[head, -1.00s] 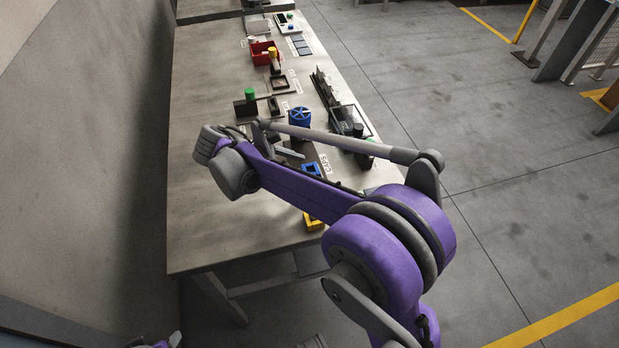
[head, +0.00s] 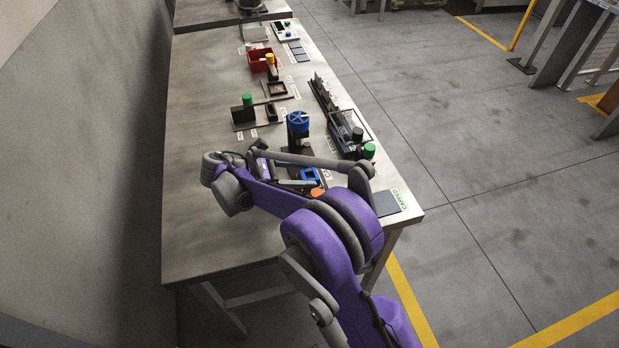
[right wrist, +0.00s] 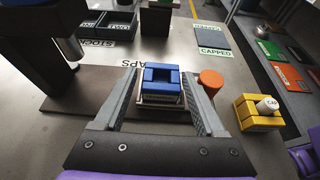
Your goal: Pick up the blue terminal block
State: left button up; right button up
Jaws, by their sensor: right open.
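The blue terminal block (right wrist: 161,72) sits on a small light-coloured holder on the table in the right wrist view. It has a square notch in its front. It also shows in the head view as a small blue piece (head: 309,174) beside my right arm. My right gripper (right wrist: 162,88) is open, with one finger on each side of the block. I cannot tell whether the fingers touch it. In the head view my right gripper (head: 293,184) is low over the table, partly hidden by my arm. My left gripper is out of view.
An orange round piece (right wrist: 210,80) stands just right of the right finger. A yellow block (right wrist: 258,118) holding a white cap is farther right. A dark press with a blue wheel (head: 299,122) stands behind the block. The table's left side is clear.

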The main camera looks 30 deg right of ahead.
aim_at(314, 174)
jog(key=x, duration=0.4)
jog(key=shift+s+d+r, duration=0.15)
jog(key=shift+d+r, duration=0.05)
jog(key=shift+d, duration=0.05)
jog(key=shift+a, duration=0.1)
jog(key=c, duration=1.1)
